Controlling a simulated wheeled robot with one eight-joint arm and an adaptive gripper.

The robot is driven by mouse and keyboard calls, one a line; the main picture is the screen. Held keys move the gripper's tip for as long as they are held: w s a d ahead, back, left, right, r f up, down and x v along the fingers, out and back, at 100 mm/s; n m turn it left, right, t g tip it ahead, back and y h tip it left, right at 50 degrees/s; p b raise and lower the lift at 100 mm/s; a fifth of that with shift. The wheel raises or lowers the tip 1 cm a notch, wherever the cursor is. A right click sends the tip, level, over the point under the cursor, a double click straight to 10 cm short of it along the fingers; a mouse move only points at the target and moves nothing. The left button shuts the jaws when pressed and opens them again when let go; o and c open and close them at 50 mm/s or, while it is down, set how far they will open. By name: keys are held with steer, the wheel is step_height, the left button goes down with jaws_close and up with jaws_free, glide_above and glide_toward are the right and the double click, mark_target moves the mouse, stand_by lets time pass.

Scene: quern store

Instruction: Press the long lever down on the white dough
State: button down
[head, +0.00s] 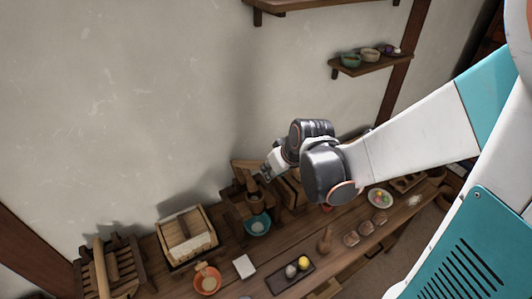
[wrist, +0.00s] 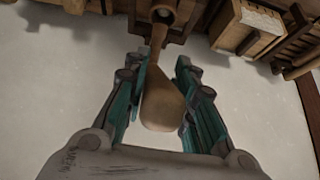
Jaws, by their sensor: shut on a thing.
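My gripper (head: 268,176) is over the wooden press (head: 243,205) at the back of the bench, against the wall. In the wrist view, a smooth brown wooden lever (wrist: 162,105) with a thick rounded end lies between the two teal fingers of my gripper (wrist: 166,82). The fingers are shut on it. The lever narrows toward a round wooden part of the press (wrist: 165,12) at the top of the wrist view. A teal bowl (head: 257,225) stands at the press's foot.
A slatted wooden box (head: 187,236) and a wooden rack (head: 108,272) stand left of the press. A wall shelf (head: 370,65) is above right.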

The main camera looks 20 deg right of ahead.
steer(key=s+d+f+t+b, duration=0.1)
steer(key=s+f+t+b, duration=0.1)
steer(key=s+f+b, duration=0.3)
steer(key=shift+s+f+t+y+b, duration=0.3)
steer(key=shift+s+f, duration=0.05)
steer(key=shift+s, duration=0.05)
steer(key=c, duration=1.3)
jaws_free()
steer(key=shift+w+r, duration=0.1)
steer(key=w+r+g+p, duration=0.1)
steer(key=w+r+p, duration=0.2)
steer(key=w+a+r+g+p, duration=0.1)
steer(key=w+r+p, duration=0.2)
steer(key=p, duration=0.1)
steer(key=w+a+r+g+p, duration=0.1)
steer(key=w+r+g+p, duration=0.1)
steer(key=w+r+p, duration=0.1)
steer(key=shift+w+h+p, duration=0.3)
steer(key=shift+w+h, duration=0.1)
steer(key=shift+w, duration=0.1)
steer(key=w+a+r+g+h+p, duration=0.1)
steer(key=w+r+g+p, duration=0.15)
steer(key=w, duration=0.45)
steer(key=w+a+r+g+p, duration=0.2)
steer(key=w+p, duration=0.2)
steer(key=w, duration=0.2)
steer(key=shift+w+d+r+b, duration=0.1)
steer(key=shift+r+b, duration=0.3)
steer(key=shift+r, duration=2.15)
